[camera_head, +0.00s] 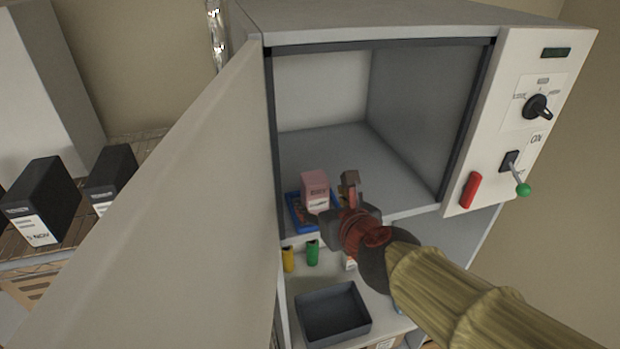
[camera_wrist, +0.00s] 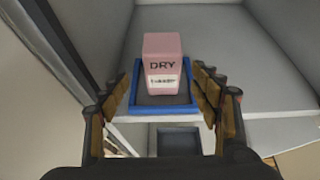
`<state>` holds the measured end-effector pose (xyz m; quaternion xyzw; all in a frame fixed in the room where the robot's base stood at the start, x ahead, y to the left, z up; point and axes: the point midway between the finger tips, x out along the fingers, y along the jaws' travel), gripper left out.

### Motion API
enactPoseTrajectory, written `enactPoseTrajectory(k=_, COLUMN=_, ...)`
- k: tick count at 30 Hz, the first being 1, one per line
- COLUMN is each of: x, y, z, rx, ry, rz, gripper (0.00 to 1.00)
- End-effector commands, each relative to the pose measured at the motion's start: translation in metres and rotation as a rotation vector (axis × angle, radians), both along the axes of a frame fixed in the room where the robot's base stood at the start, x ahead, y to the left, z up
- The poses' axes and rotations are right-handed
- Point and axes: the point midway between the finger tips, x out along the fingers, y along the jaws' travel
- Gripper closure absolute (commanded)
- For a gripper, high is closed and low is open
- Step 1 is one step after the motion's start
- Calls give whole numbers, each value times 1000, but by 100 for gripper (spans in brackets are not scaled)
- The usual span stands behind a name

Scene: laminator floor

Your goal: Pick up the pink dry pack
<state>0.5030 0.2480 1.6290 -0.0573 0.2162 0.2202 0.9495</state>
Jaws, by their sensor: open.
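The pink dry pack (camera_head: 314,190) stands upright on a blue tray (camera_head: 294,212) at the front left of the open cabinet's floor. In the wrist view the pack (camera_wrist: 163,62) shows the word DRY and a white label, and the blue tray (camera_wrist: 190,106) lies under it. My gripper (camera_head: 332,200) is at the cabinet's front opening, close to the pack. In the wrist view my gripper (camera_wrist: 160,105) is open, with its fingers to the left and right of the tray's near part and the pack ahead between them. Nothing is held.
The cabinet door (camera_head: 165,205) stands open on the left. The control panel (camera_head: 520,120) with a green-tipped lever is on the right. Below, a shelf holds a dark bin (camera_head: 333,315), a yellow cylinder (camera_head: 288,259) and a green one (camera_head: 313,252). The cabinet interior behind the pack looks empty.

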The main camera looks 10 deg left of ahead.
Motion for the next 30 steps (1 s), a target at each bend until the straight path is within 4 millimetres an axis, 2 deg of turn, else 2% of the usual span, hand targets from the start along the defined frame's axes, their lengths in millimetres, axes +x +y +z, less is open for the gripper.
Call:
enactPoseTrajectory(k=11, x=27, y=12, z=-15, rx=12, ry=7, rz=-10, gripper=36)
enactPoseTrajectory(k=21, x=64, y=27, z=-30, rx=13, ry=6, rz=-10, gripper=36)
enactPoseTrajectory(k=30, x=67, y=28, z=-30, rx=12, ry=6, rz=-10, gripper=37)
